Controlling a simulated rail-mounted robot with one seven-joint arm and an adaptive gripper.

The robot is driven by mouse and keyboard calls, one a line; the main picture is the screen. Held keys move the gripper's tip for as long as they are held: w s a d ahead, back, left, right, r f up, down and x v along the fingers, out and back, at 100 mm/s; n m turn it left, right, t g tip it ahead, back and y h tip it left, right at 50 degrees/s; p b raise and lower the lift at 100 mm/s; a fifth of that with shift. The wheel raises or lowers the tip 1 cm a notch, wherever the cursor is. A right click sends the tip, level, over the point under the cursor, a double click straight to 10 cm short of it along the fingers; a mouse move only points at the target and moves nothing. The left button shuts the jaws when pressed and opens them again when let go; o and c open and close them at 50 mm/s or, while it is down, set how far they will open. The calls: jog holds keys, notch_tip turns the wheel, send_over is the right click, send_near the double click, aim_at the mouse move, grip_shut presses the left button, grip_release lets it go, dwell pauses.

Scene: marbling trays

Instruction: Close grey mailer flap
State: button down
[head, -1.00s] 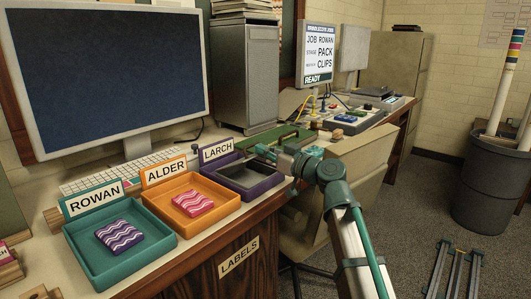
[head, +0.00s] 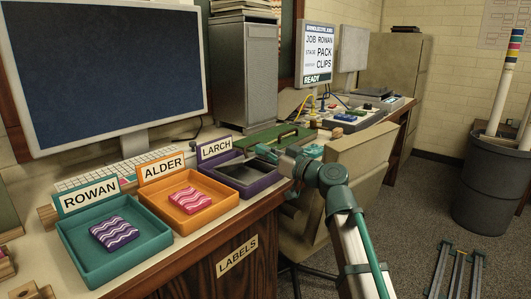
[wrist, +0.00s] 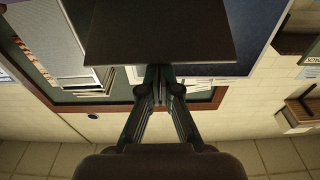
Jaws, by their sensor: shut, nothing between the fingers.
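A dark grey, flat, open-looking piece, perhaps the grey mailer (head: 243,172), lies in the purple LARCH tray (head: 262,184) in the head view. It is small there, and I cannot tell its flap apart. My gripper (head: 262,150) is beside the tray's back right side, its fingertips hard to make out. In the wrist view my gripper (wrist: 160,72) is shut and empty. A dark flat panel (wrist: 160,35) fills the top middle just beyond the fingertips. I cannot tell whether it is the flap or whether the fingers touch it.
The orange ALDER tray (head: 227,205) holds a pink wavy block, and the teal ROWAN tray (head: 160,243) a purple one. A large monitor (head: 100,70) and a grey cabinet (head: 246,78) stand behind. A beige chair (head: 358,165) is close to my arm.

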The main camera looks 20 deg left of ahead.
jog(key=shift+s+d+f+b, duration=0.1)
jog(key=shift+d+f+b, duration=0.1)
jog(key=shift+f+b, duration=0.6)
jog(key=shift+s+d+f+b, duration=0.1)
jog(key=shift+d+f+b, duration=0.25)
jog(key=shift+b, duration=0.8)
jog(key=shift+d+f+b, duration=0.1)
jog(key=shift+f+b, duration=0.55)
jog(key=shift+b, duration=0.3)
dwell(0.6)
